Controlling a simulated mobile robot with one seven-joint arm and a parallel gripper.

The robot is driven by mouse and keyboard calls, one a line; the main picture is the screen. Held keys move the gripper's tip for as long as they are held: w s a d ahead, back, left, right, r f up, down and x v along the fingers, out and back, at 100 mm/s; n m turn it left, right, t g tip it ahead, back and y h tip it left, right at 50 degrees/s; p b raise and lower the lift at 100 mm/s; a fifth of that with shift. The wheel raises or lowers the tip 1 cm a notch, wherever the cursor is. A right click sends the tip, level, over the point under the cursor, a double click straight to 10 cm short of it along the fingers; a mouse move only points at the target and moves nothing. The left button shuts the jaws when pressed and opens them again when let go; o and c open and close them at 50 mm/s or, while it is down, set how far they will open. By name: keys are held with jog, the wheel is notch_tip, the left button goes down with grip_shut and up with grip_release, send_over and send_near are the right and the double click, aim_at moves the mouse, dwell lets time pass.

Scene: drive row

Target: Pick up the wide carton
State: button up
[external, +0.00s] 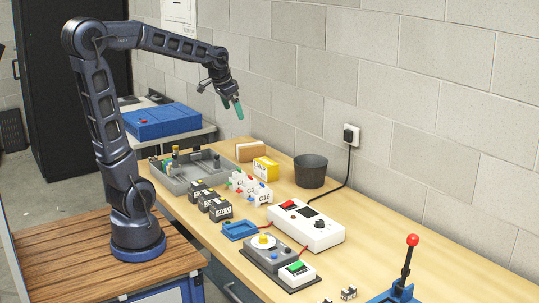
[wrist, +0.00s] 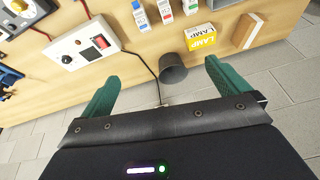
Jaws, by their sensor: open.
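A yellow carton (external: 265,168) printed LAMP, with a white panel, lies on the wooden bench. In the wrist view it (wrist: 202,40) is up and right of centre, beyond the fingers, and looks wide. A brown block-like box (external: 251,151) with a pale edge is beside it; it also shows in the wrist view (wrist: 247,31). My gripper (external: 232,104) is open and empty, with green fingers, high above the bench's far end. In the wrist view my gripper (wrist: 161,72) has its fingers wide apart, touching nothing.
A dark round bin (external: 310,172) stands right of the yellow carton. Small white C16 boxes (external: 248,187) stand in a row in front of it. A grey divided tray (external: 190,172) is to the left. A white switch box (external: 306,226) and its cable lie nearer. The block wall backs the bench.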

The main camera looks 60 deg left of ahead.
jog(key=w+a+f, duration=0.4)
jog(key=w+a, duration=0.4)
jog(key=w, duration=0.3)
jog(key=m+h, duration=0.1)
send_near(248, 145)
jog(key=shift+x, duration=1.1)
jog(key=shift+w+a+f, duration=0.25)
jog(key=shift+f, duration=0.15)
jog(key=x, duration=0.5)
jog(key=shift+d, duration=0.1)
jog(key=shift+x, duration=2.65)
jog(key=shift+w, duration=0.1)
jog(key=c, duration=1.3)
